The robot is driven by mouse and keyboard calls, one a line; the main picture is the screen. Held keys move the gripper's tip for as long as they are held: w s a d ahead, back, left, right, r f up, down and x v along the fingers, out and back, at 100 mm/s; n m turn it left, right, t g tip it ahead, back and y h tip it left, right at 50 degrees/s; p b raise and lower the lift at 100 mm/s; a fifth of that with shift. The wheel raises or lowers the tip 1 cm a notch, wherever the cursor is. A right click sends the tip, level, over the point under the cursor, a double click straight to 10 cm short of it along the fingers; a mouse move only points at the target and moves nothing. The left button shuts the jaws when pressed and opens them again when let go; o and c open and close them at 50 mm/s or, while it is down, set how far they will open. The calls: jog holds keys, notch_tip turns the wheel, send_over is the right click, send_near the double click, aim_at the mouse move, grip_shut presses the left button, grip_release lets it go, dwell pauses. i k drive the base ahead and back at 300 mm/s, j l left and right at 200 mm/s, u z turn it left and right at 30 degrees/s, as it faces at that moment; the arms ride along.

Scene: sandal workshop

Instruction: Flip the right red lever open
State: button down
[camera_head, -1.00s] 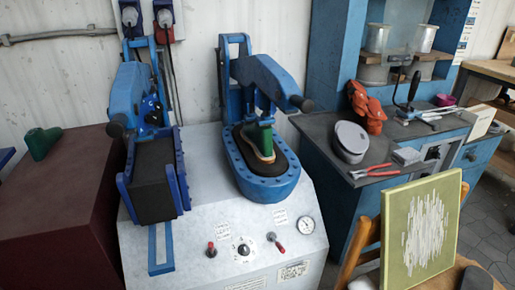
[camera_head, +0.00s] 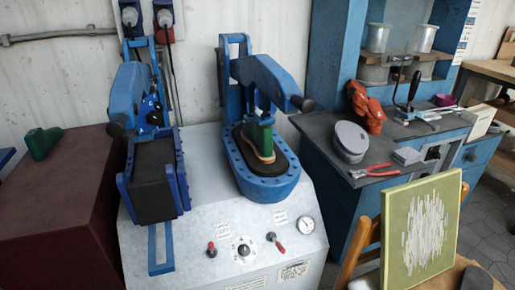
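The right red lever (camera_head: 276,243) sits on the sloped front panel of the white press machine (camera_head: 290,215), below the right press. It is a small red-tipped handle, tilted down to the right from its mount. The left red lever (camera_head: 211,249) stands on the same panel, left of a round black knob (camera_head: 244,249). My gripper is not in view.
The right blue press (camera_head: 262,185) holds a green shoe last (camera_head: 258,135) with a sole. The left blue press (camera_head: 154,180) stands beside it. A pressure gauge (camera_head: 306,225) is right of the lever. A framed green panel (camera_head: 422,232) stands at front right.

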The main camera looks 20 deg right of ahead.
aim_at(280, 247)
jog(key=k+l, duration=0.5)
jog(key=l, duration=0.15)
jog(key=k+l, duration=0.55)
jog(key=i, duration=0.55)
jog(key=u, duration=0.05)
